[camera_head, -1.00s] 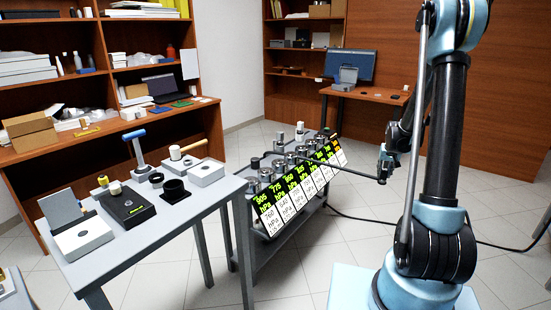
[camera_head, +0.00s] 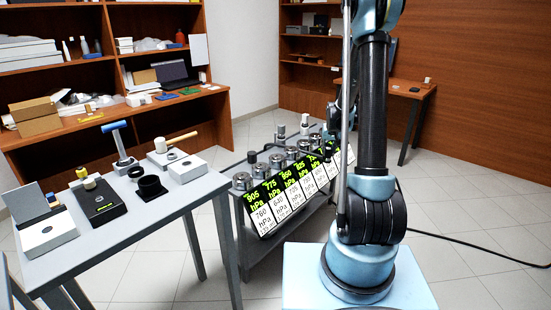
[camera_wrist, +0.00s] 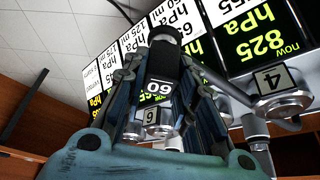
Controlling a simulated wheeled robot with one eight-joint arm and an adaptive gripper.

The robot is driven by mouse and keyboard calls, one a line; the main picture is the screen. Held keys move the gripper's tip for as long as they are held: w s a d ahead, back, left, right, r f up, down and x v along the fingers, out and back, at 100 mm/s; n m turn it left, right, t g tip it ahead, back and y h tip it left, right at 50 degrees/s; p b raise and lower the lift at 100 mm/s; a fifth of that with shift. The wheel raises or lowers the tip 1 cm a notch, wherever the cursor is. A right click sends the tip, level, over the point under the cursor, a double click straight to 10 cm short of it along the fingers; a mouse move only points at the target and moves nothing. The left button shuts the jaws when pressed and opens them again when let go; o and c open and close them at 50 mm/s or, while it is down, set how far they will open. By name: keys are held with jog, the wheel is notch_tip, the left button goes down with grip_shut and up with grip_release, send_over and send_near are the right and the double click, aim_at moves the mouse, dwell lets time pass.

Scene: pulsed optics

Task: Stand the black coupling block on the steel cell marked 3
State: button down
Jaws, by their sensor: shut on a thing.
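In the wrist view my gripper (camera_wrist: 163,68) is shut on the black coupling block (camera_wrist: 166,62), a dark piece with a rounded grey end, held between the two fingers. A steel cell tagged 4 (camera_wrist: 284,104) is at the right, apart from the block. A tag reading 6 (camera_wrist: 151,118) shows below the block, between the fingers. In the head view the row of steel cells (camera_head: 242,181) stands along the rack behind display panels. The tags are too small to read there, so I cannot tell cell 3 by its mark. My arm hides the gripper and block in that view.
Lit pressure panels (camera_head: 262,207) line the rack's front. A dark rod and upright posts (camera_head: 305,123) stand by the cells. Floor at right is clear except a cable.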

jog(key=shift+a, duration=0.2)
jog(key=shift+a, duration=0.25)
jog(key=s+a+r+n+y, duration=0.15)
jog(key=a+r+n, duration=0.25)
jog(key=a+r, duration=0.5)
notch_tip(320, 180, up, 7)
jog(key=n+g+y, duration=0.2)
jog(key=n, duration=0.4)
send_over(277, 156)
jog(key=shift+w+f, duration=0.1)
jog(key=shift+f, duration=4.8)
jog(key=c, duration=1.3)
grip_release()
